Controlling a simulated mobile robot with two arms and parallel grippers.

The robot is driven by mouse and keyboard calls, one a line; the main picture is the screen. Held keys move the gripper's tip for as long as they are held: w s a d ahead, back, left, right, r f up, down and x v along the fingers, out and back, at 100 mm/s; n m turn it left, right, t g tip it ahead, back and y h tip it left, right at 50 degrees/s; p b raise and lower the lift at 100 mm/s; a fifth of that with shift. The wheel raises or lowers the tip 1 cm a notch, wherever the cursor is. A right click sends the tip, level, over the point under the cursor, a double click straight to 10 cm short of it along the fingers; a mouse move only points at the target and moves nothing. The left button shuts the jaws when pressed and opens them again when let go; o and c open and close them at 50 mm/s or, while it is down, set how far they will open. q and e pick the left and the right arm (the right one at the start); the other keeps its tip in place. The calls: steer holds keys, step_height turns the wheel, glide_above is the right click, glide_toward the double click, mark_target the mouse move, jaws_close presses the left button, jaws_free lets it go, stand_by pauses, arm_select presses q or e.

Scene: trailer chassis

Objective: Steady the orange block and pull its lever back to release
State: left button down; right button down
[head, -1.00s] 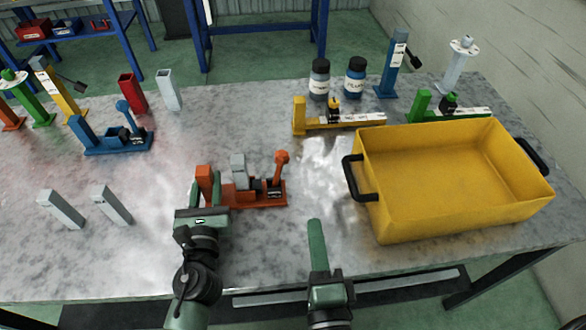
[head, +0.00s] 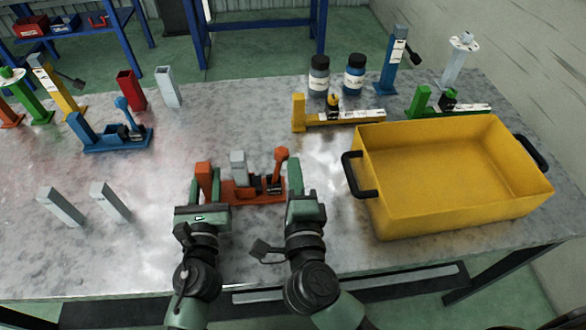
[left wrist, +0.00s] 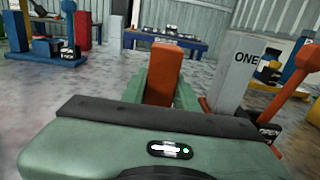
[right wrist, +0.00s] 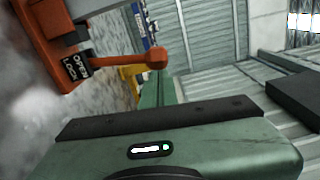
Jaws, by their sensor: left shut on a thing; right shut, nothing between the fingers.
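The orange block (head: 240,196) stands on the marbled table, with an orange post at its left end, a grey upright piece (head: 238,166) in the middle and an upright lever (head: 279,168) with a round knob at its right end. My left gripper (head: 204,188) is shut on the orange post, which shows between its fingers in the left wrist view (left wrist: 163,75). My right gripper (head: 295,175) is shut and empty, just right of the lever. In the right wrist view the lever (right wrist: 120,61) lies close by the fingers (right wrist: 157,92), beside an "OPEN/LOCK" label; I cannot tell whether they touch.
A yellow bin (head: 450,205) with black handles stands to the right. A blue clamp block (head: 115,140) and two grey bars (head: 62,206) are on the left. A yellow clamp block (head: 345,120) and two bottles (head: 319,75) stand behind. The table between block and bin is clear.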

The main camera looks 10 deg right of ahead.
steer(key=shift+w+a, duration=0.1)
steer(key=shift+a, duration=0.05)
steer(key=shift+a+r+n, duration=0.25)
steer(key=shift+a+n, duration=0.35)
steer(key=shift+a, duration=0.05)
steer(key=shift+a+r, duration=0.1)
steer(key=shift+a, duration=0.45)
steer(key=shift+s+d, duration=0.25)
steer(key=shift+s, duration=0.05)
steer(key=s+d, duration=0.2)
steer(key=s, duration=1)
steer(key=shift+s+d, duration=0.15)
